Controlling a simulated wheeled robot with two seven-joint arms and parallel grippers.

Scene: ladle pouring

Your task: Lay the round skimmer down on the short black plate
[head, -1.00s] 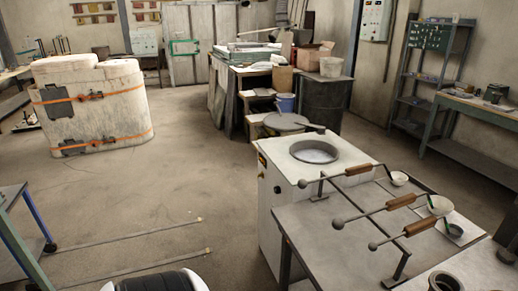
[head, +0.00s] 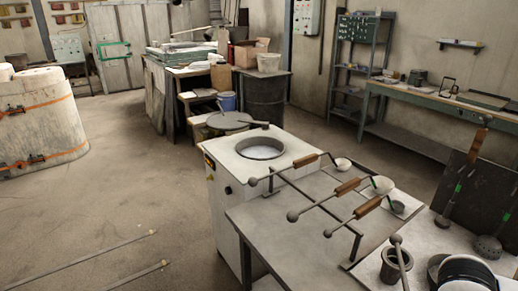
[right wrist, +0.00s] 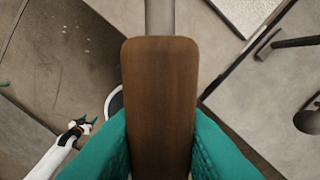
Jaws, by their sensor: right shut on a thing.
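My right gripper (right wrist: 160,158) shows in the right wrist view, its teal fingers shut on a brown wooden handle (right wrist: 160,90). A grey shaft runs on from the handle; the tool's head is out of that view. In the head view a perforated round tool head, which looks like the skimmer (head: 488,247), is at the right; its green-banded shaft leaves the picture. A dark panel (head: 475,182), possibly the black plate, is behind it; I cannot tell if it lies or leans. My left gripper (right wrist: 82,127) is small in the right wrist view, empty-looking, its opening unclear.
Several wooden-handled ladles (head: 347,187) rest across a rack on the grey table (head: 260,225). A grey pot (head: 396,268) with a rod is at the front. Another wooden-handled tool (head: 446,210) stands by the dark panel. A white furnace (head: 262,150) is behind.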

